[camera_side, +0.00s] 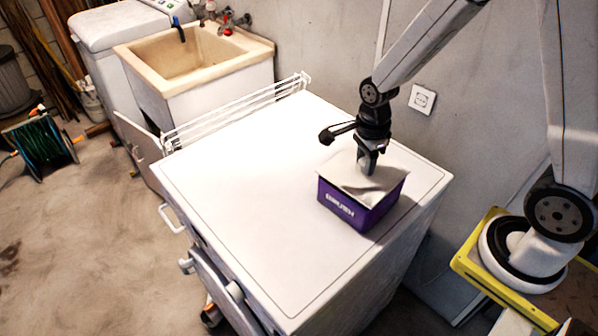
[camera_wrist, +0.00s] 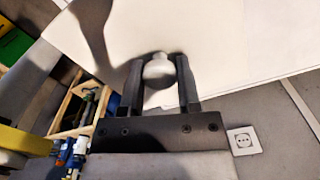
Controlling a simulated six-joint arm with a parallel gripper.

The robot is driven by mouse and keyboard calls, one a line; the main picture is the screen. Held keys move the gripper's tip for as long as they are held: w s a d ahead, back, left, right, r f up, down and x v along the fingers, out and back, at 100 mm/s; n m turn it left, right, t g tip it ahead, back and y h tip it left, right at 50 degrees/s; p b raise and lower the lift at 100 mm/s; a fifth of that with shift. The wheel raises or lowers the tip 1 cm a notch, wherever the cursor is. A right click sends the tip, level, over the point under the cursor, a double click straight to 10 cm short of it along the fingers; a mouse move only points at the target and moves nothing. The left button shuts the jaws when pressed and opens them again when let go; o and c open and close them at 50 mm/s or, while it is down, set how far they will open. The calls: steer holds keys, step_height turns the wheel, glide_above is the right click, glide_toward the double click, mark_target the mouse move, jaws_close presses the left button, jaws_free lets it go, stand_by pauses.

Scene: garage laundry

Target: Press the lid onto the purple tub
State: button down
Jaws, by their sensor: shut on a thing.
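The purple tub (camera_side: 352,208) stands upright on the white worktop, near its right edge. The pale square lid (camera_side: 345,180) lies over the tub's top in the side view. Whether its rim is fully seated all round is too small to tell. My gripper (camera_side: 367,168) is right above the lid's middle, pointing down. In the wrist view my gripper (camera_wrist: 160,62) has its two dark fingers on either side of the lid's rounded pale knob (camera_wrist: 158,72), shut on it. The tub is hidden under the lid in the wrist view.
The white worktop (camera_side: 240,170) is clear to the left of the tub. A wire rack (camera_side: 235,112) runs along its back left edge, with a sink (camera_side: 195,60) beyond. The wall with a socket (camera_side: 422,99) is close behind my gripper.

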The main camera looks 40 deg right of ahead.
steer(key=shift+f, duration=0.5)
stand_by(1.0)
jaws_free()
stand_by(0.5)
steer(key=shift+r, duration=0.1)
steer(key=shift+r, duration=3.4)
jaws_close()
